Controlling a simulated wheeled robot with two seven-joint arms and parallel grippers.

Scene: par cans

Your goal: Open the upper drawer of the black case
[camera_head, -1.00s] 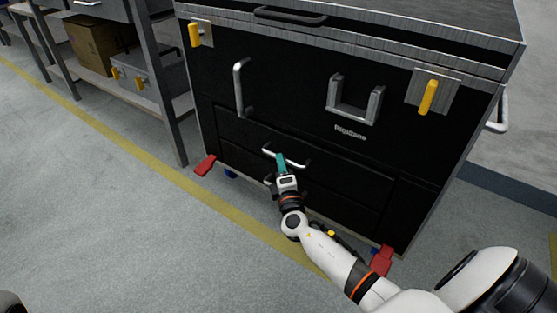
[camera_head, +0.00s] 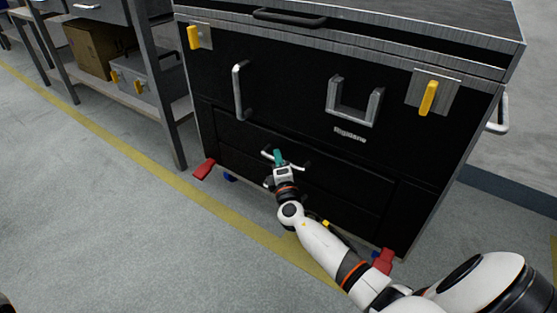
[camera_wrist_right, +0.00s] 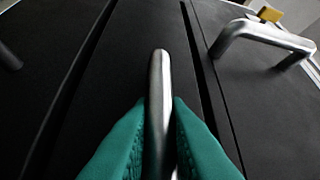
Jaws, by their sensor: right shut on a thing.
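The black case (camera_head: 290,85) stands ahead, a large chest on red and blue casters. Its upper drawer (camera_head: 340,178) is low on the front and looks shut, with a silver bar handle (camera_head: 299,167). My right gripper (camera_head: 278,157) is at that handle. In the right wrist view its two teal fingers (camera_wrist_right: 160,140) are closed on either side of the silver handle (camera_wrist_right: 160,85), gripping it. A lower drawer (camera_head: 340,207) lies beneath, partly hidden by my right arm. My left gripper is not in view.
Other handles stick out of the case front: a vertical one (camera_head: 239,90) and a U-shaped one (camera_head: 354,104). Yellow latches (camera_head: 428,98) sit higher up. A metal shelf (camera_head: 165,100) stands close on the left. The grey floor (camera_head: 100,210) in front is clear.

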